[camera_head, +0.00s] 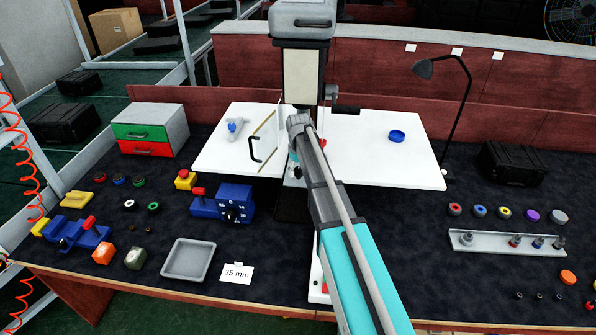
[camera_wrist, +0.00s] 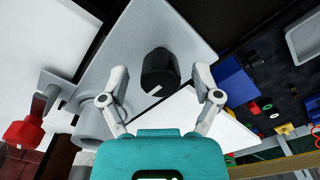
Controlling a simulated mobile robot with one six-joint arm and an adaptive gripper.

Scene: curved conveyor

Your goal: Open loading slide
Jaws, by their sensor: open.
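No part is plainly recognisable as the loading slide. A black D-shaped handle (camera_head: 254,149) stands at the left part of the white worktop (camera_head: 215,150), next to a thin yellowish strip. In the wrist view, a black round knob (camera_wrist: 158,72) with a white mark sits on a light grey housing (camera_wrist: 115,45). My gripper (camera_wrist: 158,84) is open and empty, its fingers showing on either side of the knob; I cannot tell if they touch it. In the head view my own arm hides the gripper and part of the machine. A red knob (camera_wrist: 22,134) shows at wrist-view left.
A tall grey machine (camera_head: 303,22) rises behind my arm. A blue unit with a dial (camera_head: 225,206), a grey tray (camera_head: 188,260) and small coloured parts lie left. A lamp (camera_head: 455,90), a black case (camera_head: 513,163) and a part rack (camera_head: 505,244) stand right.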

